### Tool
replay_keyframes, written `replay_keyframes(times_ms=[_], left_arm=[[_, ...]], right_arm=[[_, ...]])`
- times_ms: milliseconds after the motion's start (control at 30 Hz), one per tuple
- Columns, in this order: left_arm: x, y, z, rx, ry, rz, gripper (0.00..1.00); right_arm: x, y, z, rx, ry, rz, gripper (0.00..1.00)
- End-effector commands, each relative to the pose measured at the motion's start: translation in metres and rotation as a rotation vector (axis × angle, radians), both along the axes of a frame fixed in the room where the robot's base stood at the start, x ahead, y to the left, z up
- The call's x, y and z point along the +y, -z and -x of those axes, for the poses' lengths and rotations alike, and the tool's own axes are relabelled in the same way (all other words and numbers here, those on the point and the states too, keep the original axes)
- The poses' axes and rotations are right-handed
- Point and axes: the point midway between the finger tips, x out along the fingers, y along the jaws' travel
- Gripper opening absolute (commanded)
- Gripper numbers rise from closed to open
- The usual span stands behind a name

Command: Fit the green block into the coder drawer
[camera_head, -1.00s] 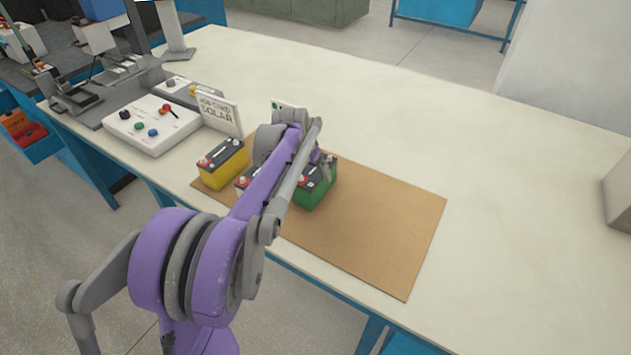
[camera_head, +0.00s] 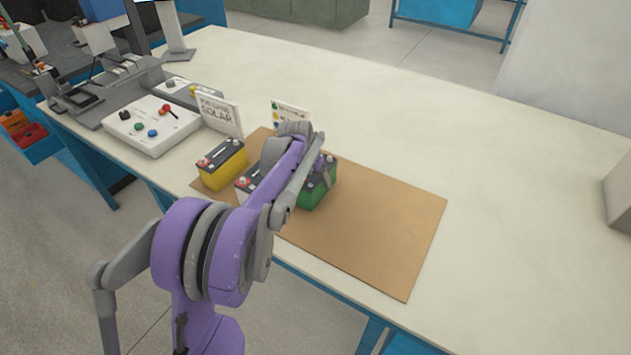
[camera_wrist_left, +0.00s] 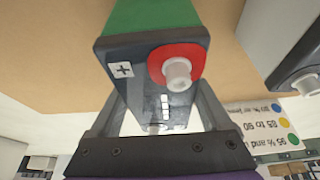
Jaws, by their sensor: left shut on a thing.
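The green block looks like a green battery (camera_head: 318,192) with a dark top, at the right end of a short row on a brown board. In the left wrist view the green battery (camera_wrist_left: 155,62) shows its dark lid, a plus mark and a red-ringed terminal. My left gripper (camera_wrist_left: 160,115) is shut on it, one finger on each side. In the head view my left arm partly hides the battery, so I cannot tell whether it touches the board. I cannot make out a coder drawer. My right gripper is not in view.
A yellow battery (camera_head: 222,165) and a partly hidden pale battery (camera_head: 243,188) stand left of the green one. A SOLAR sign (camera_head: 219,114) and a sign with coloured dots (camera_head: 288,115) stand behind. A white button box (camera_head: 152,124) is at left. The board's right part (camera_head: 385,235) is clear.

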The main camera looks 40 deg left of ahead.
Motion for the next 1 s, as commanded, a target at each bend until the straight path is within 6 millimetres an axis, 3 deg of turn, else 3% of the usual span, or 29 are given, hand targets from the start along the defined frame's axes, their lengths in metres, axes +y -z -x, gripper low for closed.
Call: replay_keyframes(times_ms=[33, 133, 567, 1000], left_arm=[[0.000, 0.000, 0.000, 0.000, 0.000, 0.000, 0.15], [0.000, 0.000, 0.000, 0.000, 0.000, 0.000, 0.00], [0.000, -0.008, 0.000, -0.002, 0.000, 0.000, 0.00], [0.000, -0.079, 0.000, -0.002, 0.000, 0.000, 0.00]], right_arm=[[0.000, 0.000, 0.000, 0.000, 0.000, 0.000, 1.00], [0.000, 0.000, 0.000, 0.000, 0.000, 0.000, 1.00], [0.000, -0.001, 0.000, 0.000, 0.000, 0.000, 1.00], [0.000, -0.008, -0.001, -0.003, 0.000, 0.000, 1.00]])
